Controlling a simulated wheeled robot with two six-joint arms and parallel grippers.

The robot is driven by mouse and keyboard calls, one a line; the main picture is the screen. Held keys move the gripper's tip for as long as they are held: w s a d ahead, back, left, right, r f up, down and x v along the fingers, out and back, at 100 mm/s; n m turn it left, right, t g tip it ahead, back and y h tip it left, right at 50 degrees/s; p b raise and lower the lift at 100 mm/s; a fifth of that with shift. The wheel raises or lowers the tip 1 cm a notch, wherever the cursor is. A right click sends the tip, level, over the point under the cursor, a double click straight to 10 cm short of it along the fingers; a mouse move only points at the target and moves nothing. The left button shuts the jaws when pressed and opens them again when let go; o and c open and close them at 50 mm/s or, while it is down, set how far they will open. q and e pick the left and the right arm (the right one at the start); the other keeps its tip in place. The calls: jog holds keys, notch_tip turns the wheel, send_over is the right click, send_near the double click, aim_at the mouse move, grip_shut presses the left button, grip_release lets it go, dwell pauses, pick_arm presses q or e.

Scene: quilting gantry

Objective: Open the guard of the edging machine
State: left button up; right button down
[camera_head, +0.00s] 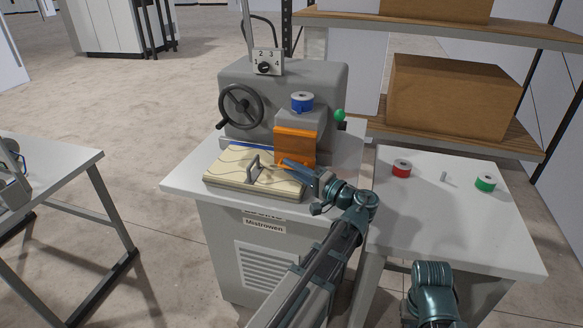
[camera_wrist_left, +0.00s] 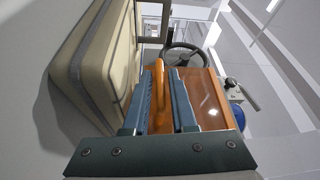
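The edging machine (camera_head: 290,85) is a grey body with a black handwheel on a white-topped cabinet. Its orange guard (camera_head: 296,143) hangs at the front below a blue spool and looks lowered; it also shows in the left wrist view (camera_wrist_left: 208,100). An upright orange handle (camera_wrist_left: 159,62) stands out from the guard. My left gripper (camera_head: 290,164) is at the guard's lower front. In the wrist view its two blue fingers (camera_wrist_left: 161,85) lie on either side of the handle, apparently with narrow gaps. Part of my right arm shows at the bottom right; its gripper is not visible.
A cream quilted pad (camera_head: 232,170) with a grey handle lies left of my left gripper on the machine's table. A side table (camera_head: 450,225) at the right carries a red spool (camera_head: 401,168) and a green spool (camera_head: 485,184). Shelves with cardboard boxes (camera_head: 450,95) stand behind.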

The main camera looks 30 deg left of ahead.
pick_arm(q)
jog(key=shift+a, duration=0.2)
grip_shut()
dwell(1.4)
